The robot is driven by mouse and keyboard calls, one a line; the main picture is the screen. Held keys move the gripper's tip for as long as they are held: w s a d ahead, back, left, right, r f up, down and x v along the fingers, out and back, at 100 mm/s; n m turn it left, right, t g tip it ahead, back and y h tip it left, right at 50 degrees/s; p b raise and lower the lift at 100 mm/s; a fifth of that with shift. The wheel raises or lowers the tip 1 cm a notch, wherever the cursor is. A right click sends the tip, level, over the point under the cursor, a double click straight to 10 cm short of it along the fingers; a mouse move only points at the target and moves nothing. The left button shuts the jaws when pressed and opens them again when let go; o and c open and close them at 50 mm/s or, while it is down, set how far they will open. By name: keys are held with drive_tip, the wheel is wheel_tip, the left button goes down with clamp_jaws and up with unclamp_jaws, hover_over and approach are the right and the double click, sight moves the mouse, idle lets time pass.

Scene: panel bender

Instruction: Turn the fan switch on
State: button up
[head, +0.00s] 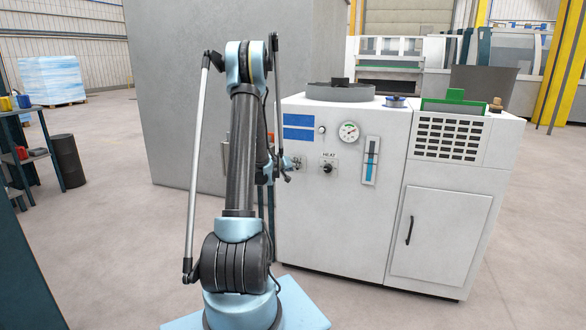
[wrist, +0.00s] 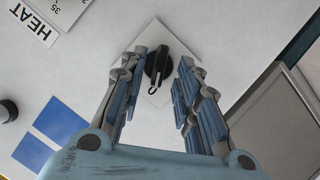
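A black rotary switch knob (wrist: 157,64) sits on a small white square plate (wrist: 182,45) on the white cabinet front in the wrist view. No lettering shows on this plate. My gripper (wrist: 161,72) is open, with one finger on each side of the knob; I cannot tell whether either touches it. In the head view my gripper (head: 285,169) is at the cabinet's left front, over a small switch plate (head: 298,162) that it partly hides. To its right is the knob marked HEAT (head: 327,168).
The white cabinet (head: 330,225) also carries a gauge (head: 349,131), a blue level strip (head: 371,160) and blue labels (head: 298,127). A grey block (head: 190,80) stands close behind my arm on the left. Open floor lies in front on the right.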

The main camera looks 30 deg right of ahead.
drive_tip(key=shift+w+d+f, duration=0.25)
drive_tip(key=shift+d, duration=0.3)
drive_tip(key=shift+c, duration=0.6)
clamp_jaws()
drive_tip(key=m+t+y, duration=0.1)
drive_tip(key=m, duration=0.1)
drive_tip(key=m+t+y, duration=0.1)
drive_tip(key=m, duration=0.2)
drive_tip(key=m+t+y, duration=0.1)
drive_tip(key=m+t, duration=0.1)
drive_tip(key=m, duration=0.1)
drive_tip(key=shift+s+d+y, duration=0.3)
drive_tip(key=shift+s+y, duration=0.1)
drive_tip(key=shift+t, duration=0.3)
